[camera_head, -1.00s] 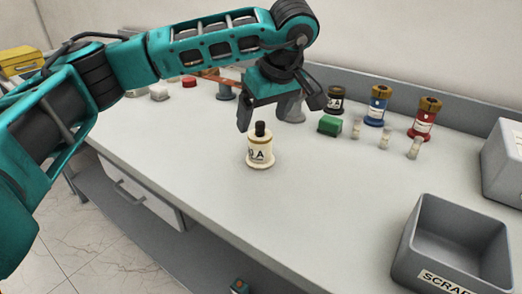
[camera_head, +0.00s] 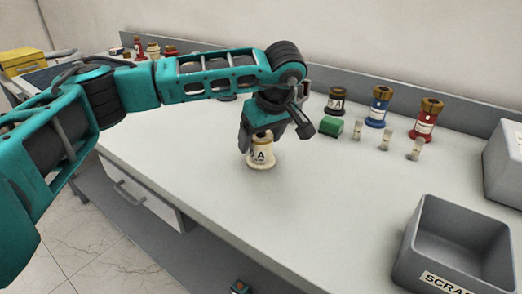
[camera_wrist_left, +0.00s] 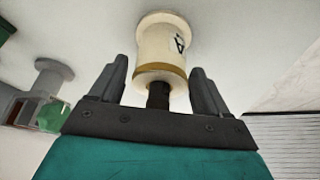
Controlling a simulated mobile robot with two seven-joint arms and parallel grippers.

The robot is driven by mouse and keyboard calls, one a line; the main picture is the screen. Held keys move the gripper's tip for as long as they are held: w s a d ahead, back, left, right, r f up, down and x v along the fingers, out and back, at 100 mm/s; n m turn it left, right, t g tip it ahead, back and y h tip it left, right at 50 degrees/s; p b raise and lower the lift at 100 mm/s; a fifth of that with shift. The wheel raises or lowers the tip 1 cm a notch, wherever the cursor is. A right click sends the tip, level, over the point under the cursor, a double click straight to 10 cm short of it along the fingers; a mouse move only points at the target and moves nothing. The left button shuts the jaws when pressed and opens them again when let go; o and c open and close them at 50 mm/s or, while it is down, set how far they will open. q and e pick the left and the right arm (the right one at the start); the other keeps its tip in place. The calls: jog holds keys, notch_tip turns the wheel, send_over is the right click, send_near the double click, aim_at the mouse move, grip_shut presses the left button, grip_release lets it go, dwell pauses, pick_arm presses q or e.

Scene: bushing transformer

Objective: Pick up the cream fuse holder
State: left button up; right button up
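The cream fuse holder (camera_head: 261,154) stands upright on the bench, with an "A" label on its front. My left gripper (camera_head: 276,142) is just above and around its top, fingers pointing down. In the left wrist view the cream fuse holder (camera_wrist_left: 162,55) shows its dark top post and brown band between the two spread fingers of my left gripper (camera_wrist_left: 158,75). Gaps show on both sides, so the fingers are apart from it. In the head view the gripper hides the holder's top. My right gripper is not in view.
A green block (camera_head: 331,126), a black holder (camera_head: 336,101), a blue holder (camera_head: 378,107), a red holder (camera_head: 425,118) and small pale fuses (camera_head: 385,139) stand behind to the right. A grey scrap bin (camera_head: 455,240) is at the front right. The bench middle is clear.

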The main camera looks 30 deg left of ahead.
pick_arm(q)
jog(key=c, duration=1.1)
jog(key=shift+o, duration=0.2)
jog(key=shift+r, duration=0.1)
